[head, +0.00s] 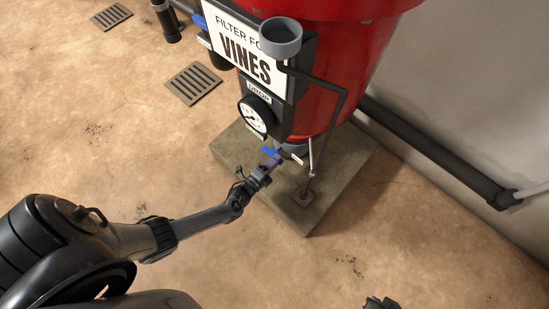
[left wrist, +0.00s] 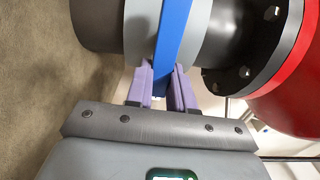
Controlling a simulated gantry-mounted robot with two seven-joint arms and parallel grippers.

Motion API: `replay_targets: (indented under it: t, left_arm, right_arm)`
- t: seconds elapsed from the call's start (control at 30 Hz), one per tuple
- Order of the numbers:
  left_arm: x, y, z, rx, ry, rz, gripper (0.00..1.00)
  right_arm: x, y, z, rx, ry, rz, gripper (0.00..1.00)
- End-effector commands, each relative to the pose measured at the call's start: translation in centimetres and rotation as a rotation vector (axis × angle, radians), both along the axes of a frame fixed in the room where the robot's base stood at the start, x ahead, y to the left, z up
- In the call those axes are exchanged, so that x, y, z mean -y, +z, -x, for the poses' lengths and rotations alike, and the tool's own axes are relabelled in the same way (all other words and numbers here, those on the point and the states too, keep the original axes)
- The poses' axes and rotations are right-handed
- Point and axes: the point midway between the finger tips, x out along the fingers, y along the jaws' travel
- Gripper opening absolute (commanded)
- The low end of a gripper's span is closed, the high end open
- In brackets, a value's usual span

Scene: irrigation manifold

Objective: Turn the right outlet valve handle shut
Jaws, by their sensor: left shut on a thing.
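A blue valve handle (head: 271,153) sits low on the front of the red filter tank, beside a small white tag (head: 297,159). My left gripper (head: 269,164) is at this handle. In the left wrist view the blue handle (left wrist: 173,35) runs as a long flat bar across a grey valve body (left wrist: 198,30). The purple fingers of my left gripper (left wrist: 164,82) are shut on its lower end, one on each side. A dark piece at the bottom edge of the head view looks like the tip of my right gripper (head: 382,303); its jaws cannot be made out.
The red tank (head: 345,60) stands on a concrete plinth (head: 345,190). A pressure gauge (head: 256,115) and a thin dark pipe (head: 335,115) are close to the handle. Another blue handle (head: 199,21) is at upper left. The floor in front is clear.

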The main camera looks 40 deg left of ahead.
Motion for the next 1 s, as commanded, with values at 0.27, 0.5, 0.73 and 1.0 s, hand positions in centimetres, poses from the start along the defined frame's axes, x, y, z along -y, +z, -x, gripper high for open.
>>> replay_targets:
  t: [0.27,0.5,0.73,1.0]
  left_arm:
    - [-0.08,-0.07,0.04,-0.002,0.001,-0.011,0.0]
    - [-0.08,-0.07,0.04,-0.001,0.001,-0.01,0.36]
    - [-0.04,-0.04,0.02,-0.001,0.001,-0.008,0.48]
    - [-0.05,0.05,0.77,-0.003,0.001,-0.008,0.48]
  right_arm:
    - [0.0,-0.01,0.0,0.0,0.0,0.0,0.0]
    - [0.0,-0.01,0.0,0.0,0.0,0.0,0.0]
    - [0.0,-0.01,-0.01,0.0,0.0,0.0,0.0]
    - [0.0,0.46,-0.01,0.0,0.0,0.0,0.0]
